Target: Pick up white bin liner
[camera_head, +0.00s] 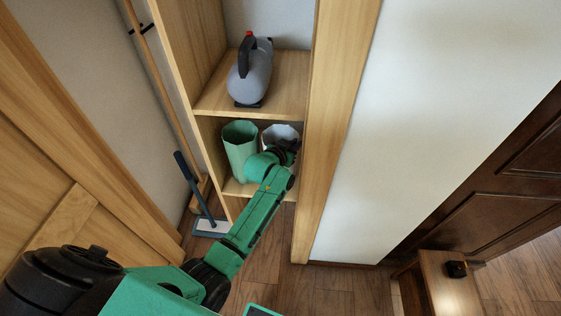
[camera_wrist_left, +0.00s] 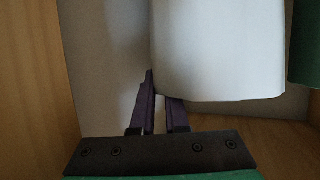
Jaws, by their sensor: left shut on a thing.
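The white bin liner (camera_head: 280,131) stands on the lower shelf of the armoire, at the right, beside a green bin (camera_head: 239,146). My left gripper (camera_head: 288,148) reaches into that shelf in front of it and hides its lower part. In the left wrist view the white bin liner (camera_wrist_left: 218,50) fills the upper right. The two purple fingers of my left gripper (camera_wrist_left: 160,90) are at its left wall, one on each side, shut on that wall. My right gripper is not in view.
A grey jug (camera_head: 252,75) stands on the shelf above. The armoire's side panel (camera_head: 325,140) is close on the right. A mop (camera_head: 209,227) leans at the left. A small wooden table (camera_head: 450,290) stands at the lower right.

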